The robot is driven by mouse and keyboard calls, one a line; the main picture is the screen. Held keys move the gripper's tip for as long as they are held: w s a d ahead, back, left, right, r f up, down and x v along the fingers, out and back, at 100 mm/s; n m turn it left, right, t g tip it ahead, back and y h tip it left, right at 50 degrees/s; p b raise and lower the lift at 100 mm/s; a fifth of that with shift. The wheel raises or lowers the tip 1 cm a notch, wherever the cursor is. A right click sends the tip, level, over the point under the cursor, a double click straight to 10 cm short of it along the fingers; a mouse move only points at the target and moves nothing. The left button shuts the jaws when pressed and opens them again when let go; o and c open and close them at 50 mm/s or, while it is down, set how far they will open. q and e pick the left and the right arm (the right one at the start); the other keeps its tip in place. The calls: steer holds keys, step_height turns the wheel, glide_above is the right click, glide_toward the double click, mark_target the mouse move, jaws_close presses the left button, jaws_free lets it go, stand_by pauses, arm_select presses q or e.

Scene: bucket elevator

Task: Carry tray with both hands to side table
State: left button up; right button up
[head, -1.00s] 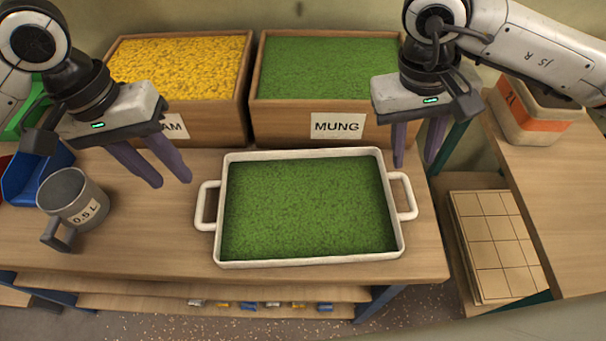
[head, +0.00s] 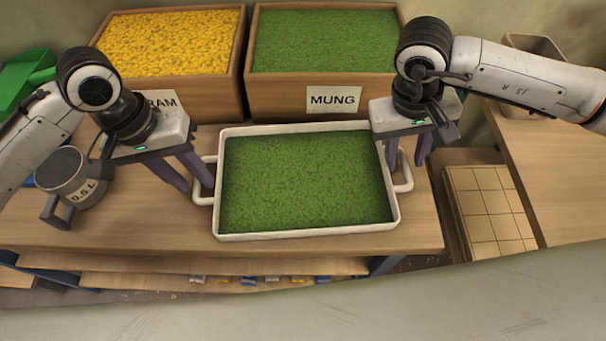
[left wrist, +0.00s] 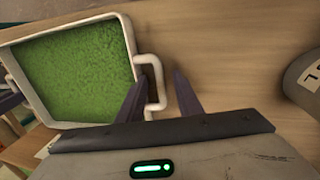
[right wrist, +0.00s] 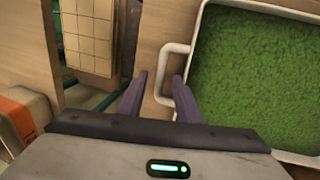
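The white tray (head: 308,235), filled with green mung beans, sits on the wooden bench; it also shows in the left wrist view (left wrist: 129,50) and the right wrist view (right wrist: 196,40). My left gripper (head: 197,188) is open at the tray's left handle, with its fingers on either side of the handle bar (left wrist: 158,85). My right gripper (head: 406,162) is open at the right handle, fingers on either side of that handle (right wrist: 163,70). Neither gripper visibly closes on a handle. The side table (head: 560,180) stands at the right, across a gap.
A grey measuring cup (head: 72,180) stands left of my left gripper. Bins of yellow grain (head: 170,45) and green mung (head: 325,45) stand behind the tray. A box (head: 530,50) is at the side table's back. A gridded panel (head: 490,210) lies in the gap.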

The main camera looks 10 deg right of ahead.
arm_select(q)
steer(key=shift+d+f, duration=0.1)
steer(key=shift+f, duration=0.35)
arm_select(e)
steer(key=shift+d+f, duration=0.1)
steer(key=shift+f, duration=0.3)
arm_select(q)
jaws_close()
arm_select(e)
jaws_close()
arm_select(q)
steer(key=shift+r, duration=0.1)
